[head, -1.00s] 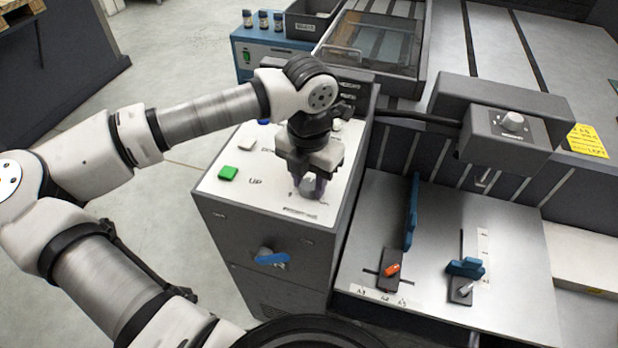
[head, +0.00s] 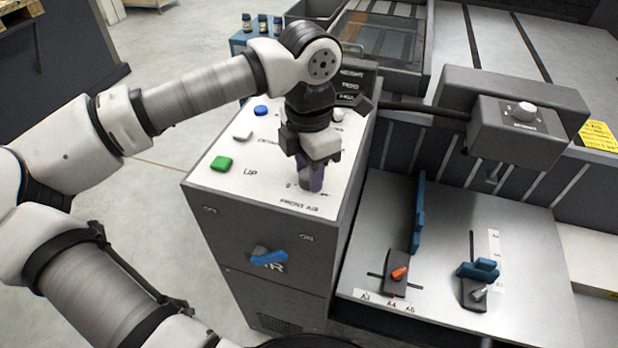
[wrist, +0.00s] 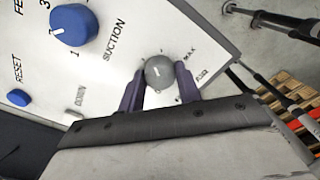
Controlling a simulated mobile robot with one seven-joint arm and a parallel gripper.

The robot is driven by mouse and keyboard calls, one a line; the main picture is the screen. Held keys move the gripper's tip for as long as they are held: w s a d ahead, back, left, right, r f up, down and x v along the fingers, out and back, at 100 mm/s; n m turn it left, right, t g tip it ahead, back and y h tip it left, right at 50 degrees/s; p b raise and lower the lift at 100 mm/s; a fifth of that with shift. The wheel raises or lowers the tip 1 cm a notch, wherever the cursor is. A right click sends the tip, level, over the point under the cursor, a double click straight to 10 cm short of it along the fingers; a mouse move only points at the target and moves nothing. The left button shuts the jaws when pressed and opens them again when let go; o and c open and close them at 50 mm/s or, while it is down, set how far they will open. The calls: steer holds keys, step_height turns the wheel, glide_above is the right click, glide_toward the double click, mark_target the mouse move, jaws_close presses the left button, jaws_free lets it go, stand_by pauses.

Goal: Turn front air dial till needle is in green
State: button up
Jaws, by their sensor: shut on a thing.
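The front air dial is a round grey knob (wrist: 160,72) with a short white mark, seen in the wrist view on the white panel. A MAX label is printed to its right. My gripper (wrist: 159,84) has its two purple fingers on either side of the knob and is shut on it. In the head view my gripper (head: 311,180) points down at the panel's near end, above the FRONT AIR print, and hides the knob. I cannot make out a needle or a green zone in either view.
A green button (head: 222,163), a white button (head: 243,136) and a blue button (head: 261,110) sit on the panel's left side. A blue suction knob (wrist: 73,25) is close by in the wrist view. A blue AIR handle (head: 268,257) juts from the cabinet front.

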steer(key=shift+m+b, duration=0.75)
steer(key=shift+m, duration=0.45)
steer(key=o, duration=1)
steer(key=shift+c, duration=0.2)
step_height(320, 180, up, 14)
steer(key=shift+f, duration=0.1)
stand_by(1.6)
